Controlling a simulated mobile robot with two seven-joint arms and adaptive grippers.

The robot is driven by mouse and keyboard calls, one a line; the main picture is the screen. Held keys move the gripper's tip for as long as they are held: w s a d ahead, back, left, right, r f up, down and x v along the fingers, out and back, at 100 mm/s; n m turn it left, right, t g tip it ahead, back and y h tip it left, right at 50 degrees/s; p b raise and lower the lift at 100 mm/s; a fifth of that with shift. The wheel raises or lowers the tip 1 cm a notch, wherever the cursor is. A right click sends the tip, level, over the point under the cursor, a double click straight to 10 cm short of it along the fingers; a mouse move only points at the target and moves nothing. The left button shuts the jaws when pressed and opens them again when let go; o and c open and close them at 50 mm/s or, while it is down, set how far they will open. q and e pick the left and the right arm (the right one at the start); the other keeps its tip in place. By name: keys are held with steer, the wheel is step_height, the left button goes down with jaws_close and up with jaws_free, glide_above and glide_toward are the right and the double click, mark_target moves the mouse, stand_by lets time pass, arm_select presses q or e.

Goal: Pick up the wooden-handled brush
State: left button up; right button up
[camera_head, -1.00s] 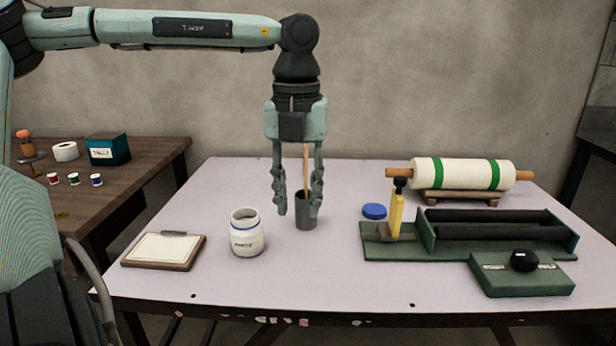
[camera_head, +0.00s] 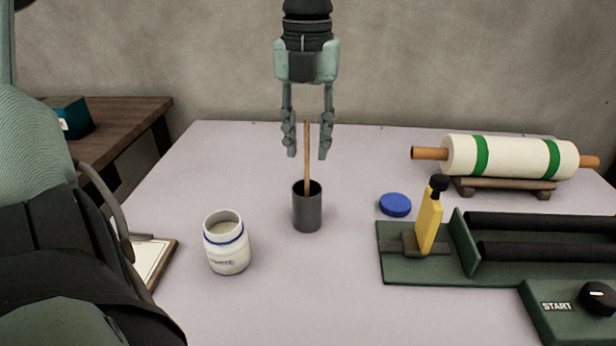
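The wooden-handled brush (camera_head: 307,165) stands upright in a dark grey cup (camera_head: 307,212) near the middle of the table. Only its handle shows; its lower end is hidden inside the cup. My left gripper (camera_head: 307,153) points straight down above the cup. Its two fingers are apart, one on each side of the upper part of the handle. I see a gap between the handle and both fingers. My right gripper is not in view.
A white jar (camera_head: 227,245) stands left of the cup. A blue lid (camera_head: 395,205), a yellow bottle (camera_head: 430,222) and a green roller device (camera_head: 420,268) are to the right. A cloth roll (camera_head: 515,157) lies behind them. A clipboard (camera_head: 150,260) is at left, partly covered by my arm.

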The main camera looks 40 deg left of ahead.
mark_target(307, 171)
arm_select(q)
step_height(307, 171, down, 6)
steer(key=shift+a+f+p, duration=0.1)
steer(key=shift+f+p, duration=0.1)
steer(key=shift+p, duration=0.15)
jaws_close()
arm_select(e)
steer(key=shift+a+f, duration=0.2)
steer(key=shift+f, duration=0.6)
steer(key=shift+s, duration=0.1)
